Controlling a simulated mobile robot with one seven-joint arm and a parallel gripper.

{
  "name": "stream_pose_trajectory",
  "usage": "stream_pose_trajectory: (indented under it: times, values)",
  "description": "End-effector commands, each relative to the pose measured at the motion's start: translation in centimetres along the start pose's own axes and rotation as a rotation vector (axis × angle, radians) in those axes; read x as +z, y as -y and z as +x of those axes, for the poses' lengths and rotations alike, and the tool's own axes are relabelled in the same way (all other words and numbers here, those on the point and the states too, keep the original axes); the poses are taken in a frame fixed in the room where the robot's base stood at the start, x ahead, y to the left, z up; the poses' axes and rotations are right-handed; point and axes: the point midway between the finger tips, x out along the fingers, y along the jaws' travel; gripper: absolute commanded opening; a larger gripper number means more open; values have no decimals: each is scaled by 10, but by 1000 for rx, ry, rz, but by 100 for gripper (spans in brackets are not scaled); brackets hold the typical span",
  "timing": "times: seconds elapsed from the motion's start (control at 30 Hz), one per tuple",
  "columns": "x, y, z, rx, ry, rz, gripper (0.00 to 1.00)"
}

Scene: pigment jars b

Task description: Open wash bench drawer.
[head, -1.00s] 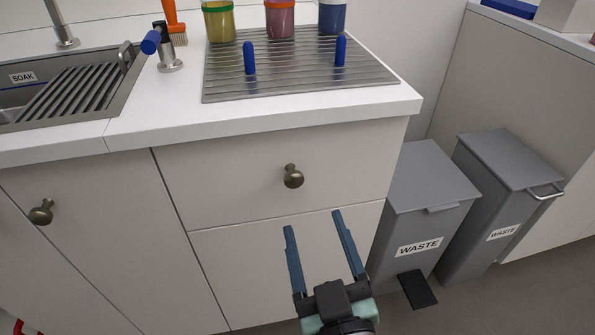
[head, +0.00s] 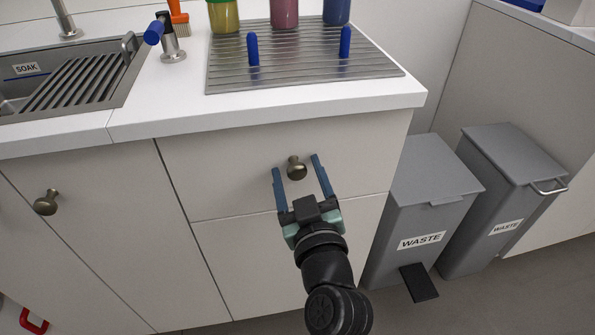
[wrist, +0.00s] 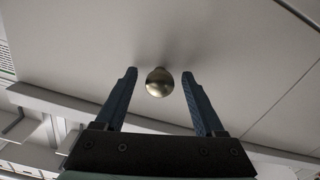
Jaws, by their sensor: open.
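The wash bench drawer (head: 230,175) is a pale front panel under the white counter, and it is shut. Its round brass knob (head: 296,168) sits at the middle of the panel. My gripper (head: 296,172) is open, with one blue finger on each side of the knob in the head view. In the wrist view the knob (wrist: 159,82) shows between the two fingertips (wrist: 158,72), with a clear gap on both sides. The fingers do not touch it there. How far the fingertips reach past the knob is hard to tell.
A cupboard door with another brass knob (head: 46,202) is to the left. Two grey waste bins (head: 425,195) (head: 505,190) stand to the right. The counter edge (head: 270,122) overhangs above the drawer. Jars and a ribbed drying mat (head: 300,68) are on top.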

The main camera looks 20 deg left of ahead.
Motion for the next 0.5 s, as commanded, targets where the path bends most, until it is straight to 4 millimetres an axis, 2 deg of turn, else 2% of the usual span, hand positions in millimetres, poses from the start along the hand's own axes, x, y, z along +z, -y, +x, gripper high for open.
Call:
stream_pose_trajectory:
  times: [0.33, 0.37, 0.5]
  values:
    - [0, 0, 5, 0, 0, 0, 71]
    - [0, 0, 5, 0, 0, 0, 69]
    - [0, 0, 5, 0, 0, 0, 44]
